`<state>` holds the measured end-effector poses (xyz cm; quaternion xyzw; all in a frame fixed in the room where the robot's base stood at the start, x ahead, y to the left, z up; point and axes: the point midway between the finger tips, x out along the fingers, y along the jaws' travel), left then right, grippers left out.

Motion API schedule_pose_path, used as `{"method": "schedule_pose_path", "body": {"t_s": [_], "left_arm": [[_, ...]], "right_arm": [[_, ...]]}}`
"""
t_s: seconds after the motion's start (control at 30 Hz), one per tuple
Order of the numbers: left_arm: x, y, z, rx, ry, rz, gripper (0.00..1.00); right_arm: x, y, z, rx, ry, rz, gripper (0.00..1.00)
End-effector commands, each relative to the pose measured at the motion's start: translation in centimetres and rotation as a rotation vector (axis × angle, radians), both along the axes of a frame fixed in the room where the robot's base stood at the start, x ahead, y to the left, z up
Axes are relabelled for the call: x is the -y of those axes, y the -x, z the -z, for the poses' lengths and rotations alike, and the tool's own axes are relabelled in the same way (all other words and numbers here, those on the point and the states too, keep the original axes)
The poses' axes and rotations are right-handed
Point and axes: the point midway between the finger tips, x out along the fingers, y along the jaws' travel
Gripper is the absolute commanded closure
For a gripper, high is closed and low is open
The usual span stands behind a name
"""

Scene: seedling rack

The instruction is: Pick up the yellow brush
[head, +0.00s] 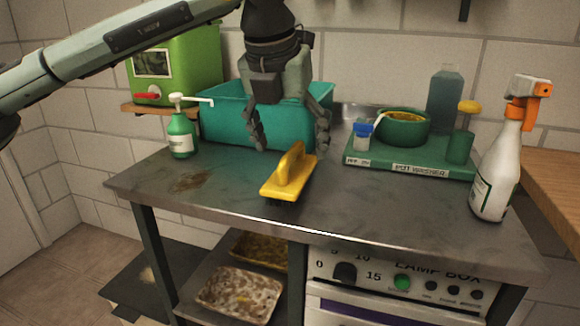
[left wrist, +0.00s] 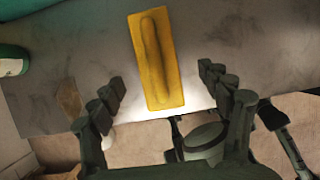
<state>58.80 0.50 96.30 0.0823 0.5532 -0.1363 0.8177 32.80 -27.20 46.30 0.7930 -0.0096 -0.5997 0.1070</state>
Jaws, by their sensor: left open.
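The yellow brush (head: 289,174) has a flat block and a raised handle along its top. It lies handle up on the metal table (head: 370,215), near the middle of the front edge. In the left wrist view the brush (left wrist: 155,60) lies ahead of the fingertips, between their lines. My left gripper (head: 291,138) hangs over the table just behind and above the brush, fingers pointing down. It is open and empty, and it also shows in the left wrist view (left wrist: 165,85). My right gripper is not in view.
A teal tub (head: 222,125) stands behind my gripper. A green pump bottle (head: 181,137) is at left. A green tray (head: 410,162) with a bowl and cups is at right, and a white spray bottle (head: 495,175) stands at the right edge. The table front around the brush is clear.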

Motion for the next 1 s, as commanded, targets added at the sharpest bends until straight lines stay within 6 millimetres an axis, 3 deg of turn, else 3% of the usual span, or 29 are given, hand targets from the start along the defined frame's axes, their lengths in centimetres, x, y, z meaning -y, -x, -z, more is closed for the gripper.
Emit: {"method": "schedule_pose_path", "body": {"t_s": [0.23,0.7,0.97,1.0], "left_arm": [[-0.1,-0.7,1.4,0.007,-0.015,-0.008,0.22],[0.4,-2.4,6.9,0.007,-0.012,-0.006,0.22],[0.4,-2.5,7.1,0.008,-0.012,-0.006,0.22],[0.4,-2.5,7.1,0.008,-0.012,-0.006,0.27]], "right_arm": [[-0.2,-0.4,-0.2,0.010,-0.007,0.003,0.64],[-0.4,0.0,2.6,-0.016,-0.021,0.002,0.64],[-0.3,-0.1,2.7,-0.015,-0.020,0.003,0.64],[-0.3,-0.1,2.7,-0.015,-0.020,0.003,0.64]]}}
